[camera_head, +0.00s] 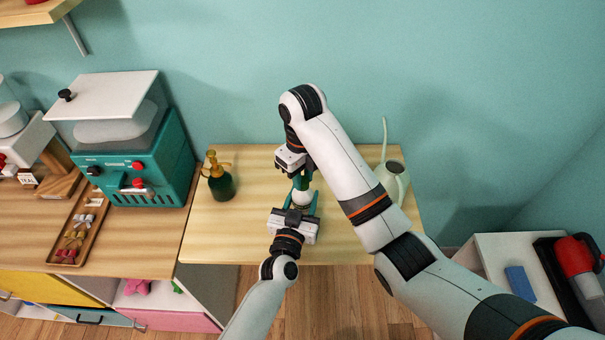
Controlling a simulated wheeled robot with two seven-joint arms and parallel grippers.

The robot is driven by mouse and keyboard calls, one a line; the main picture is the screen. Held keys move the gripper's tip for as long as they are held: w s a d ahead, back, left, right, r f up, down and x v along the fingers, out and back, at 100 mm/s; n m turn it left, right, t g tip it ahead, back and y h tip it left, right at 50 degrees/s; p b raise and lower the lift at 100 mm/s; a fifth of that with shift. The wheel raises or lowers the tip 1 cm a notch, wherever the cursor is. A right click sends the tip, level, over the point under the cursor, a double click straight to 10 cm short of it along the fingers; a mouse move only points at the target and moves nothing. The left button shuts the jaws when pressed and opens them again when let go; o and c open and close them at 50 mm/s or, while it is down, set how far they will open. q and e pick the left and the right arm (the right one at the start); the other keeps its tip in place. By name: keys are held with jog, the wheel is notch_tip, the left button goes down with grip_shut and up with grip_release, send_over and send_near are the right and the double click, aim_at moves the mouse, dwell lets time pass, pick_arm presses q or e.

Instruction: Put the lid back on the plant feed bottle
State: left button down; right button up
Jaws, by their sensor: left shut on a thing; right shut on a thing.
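The plant feed bottle (302,197) shows as a small white form near the middle of the light wooden table. My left gripper (296,203) reaches it from the front and is shut on it, with a teal finger at each side. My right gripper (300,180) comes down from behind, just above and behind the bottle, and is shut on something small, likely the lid. The lid is hidden by the fingers. I cannot tell whether the lid touches the bottle's mouth.
A dark green spray bottle (218,178) with an amber top stands left on the table (222,240). A pale watering can (394,178) stands at right, partly behind my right arm. A teal machine (150,160) is on the left counter. The table's front left is clear.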

jog(key=shift+w, duration=0.1)
jog(key=o, duration=0.9)
jog(key=shift+c, duration=0.4)
